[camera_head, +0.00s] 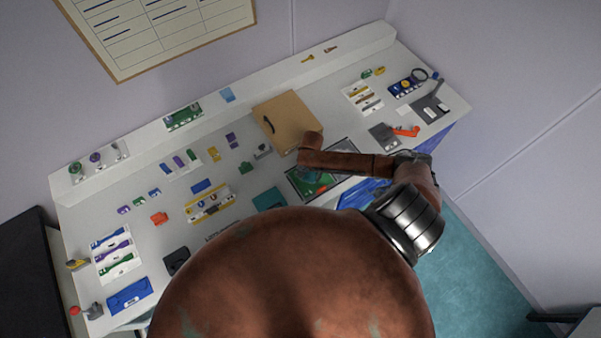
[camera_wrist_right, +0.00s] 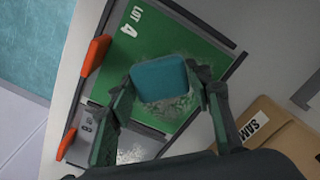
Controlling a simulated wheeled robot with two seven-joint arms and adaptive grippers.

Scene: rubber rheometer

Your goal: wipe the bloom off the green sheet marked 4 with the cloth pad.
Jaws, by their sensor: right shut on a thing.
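The green sheet marked LOT 4 (camera_wrist_right: 178,50) lies flat in a dark-edged frame in the right wrist view. Its green also shows in the head view (camera_head: 314,187), partly hidden by my right arm. My right gripper (camera_wrist_right: 162,82) is shut on the teal cloth pad (camera_wrist_right: 159,76), which is over the middle of the sheet. Whether the pad presses on it, I cannot tell for sure. Whitish bloom (camera_wrist_right: 168,108) shows on the green just below the pad. My left gripper is in neither view.
Two orange pieces (camera_wrist_right: 96,56) are at the frame's left edge in the wrist view. A grey panel with a whitish patch (camera_wrist_right: 135,150) adjoins the sheet. A cardboard box (camera_head: 284,118) stands behind the frame. Many small items cover the bench (camera_head: 150,180).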

